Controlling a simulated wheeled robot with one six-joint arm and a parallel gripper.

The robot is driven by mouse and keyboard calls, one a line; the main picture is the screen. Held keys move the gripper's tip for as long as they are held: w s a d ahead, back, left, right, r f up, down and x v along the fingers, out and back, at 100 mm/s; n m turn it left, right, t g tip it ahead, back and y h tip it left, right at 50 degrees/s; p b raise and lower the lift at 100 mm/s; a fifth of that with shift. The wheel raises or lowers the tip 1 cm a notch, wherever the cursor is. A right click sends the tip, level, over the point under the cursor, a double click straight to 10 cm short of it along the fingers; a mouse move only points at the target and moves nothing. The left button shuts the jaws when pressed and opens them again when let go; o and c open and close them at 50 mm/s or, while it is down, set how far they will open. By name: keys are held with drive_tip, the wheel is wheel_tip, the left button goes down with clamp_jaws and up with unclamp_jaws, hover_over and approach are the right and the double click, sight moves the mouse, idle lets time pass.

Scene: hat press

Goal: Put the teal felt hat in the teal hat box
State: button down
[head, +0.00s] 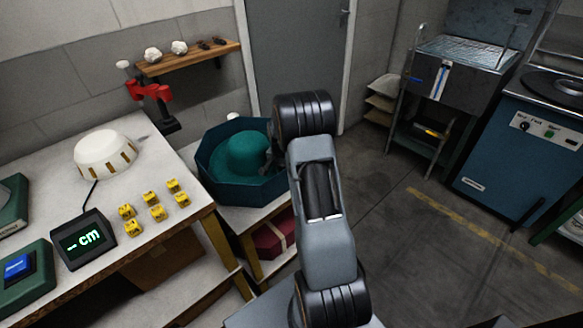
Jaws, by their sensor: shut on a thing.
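The teal hat box (227,187) is an open, many-sided box on a low stand beyond the right end of the workbench. The teal felt hat (238,154) is inside the box's walls, brim low and crown up. My gripper (271,155) is at the hat's right side, inside the box's right rim, shut on the hat. My arm hides the box's right edge and part of the gripper. I cannot tell whether the hat rests on the box floor.
The workbench (150,222) at left holds a white dome (106,153), a cm display (84,240) and several yellow blocks (152,198). A dark red box (272,238) is on the stand's lower shelf. A blue machine (517,150) stands at right. The floor between is clear.

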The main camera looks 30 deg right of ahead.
drive_tip(key=f, duration=0.1)
drive_tip(key=a+f, duration=0.1)
drive_tip(key=f, duration=0.1)
drive_tip(key=shift+s+a+f+g, duration=0.15)
drive_tip(key=shift+s+a+g, duration=0.1)
drive_tip(key=shift+s+g, duration=0.15)
drive_tip(key=c, duration=1.1)
unclamp_jaws()
drive_tip(key=shift+f, duration=0.1)
drive_tip(key=shift+d+r, duration=0.1)
drive_tip(key=shift+r, duration=0.35)
drive_tip(key=w+r+p, duration=0.1)
drive_tip(key=w+r, duration=0.2)
drive_tip(key=w, duration=0.1)
drive_tip(key=shift+d+r, duration=0.1)
drive_tip(key=shift+r, duration=0.15)
drive_tip(key=s+r+p, duration=0.2)
drive_tip(key=s+r, duration=0.1)
drive_tip(key=r, duration=1)
drive_tip(key=shift+s+d+t, duration=0.15)
drive_tip(key=shift+t, duration=0.25)
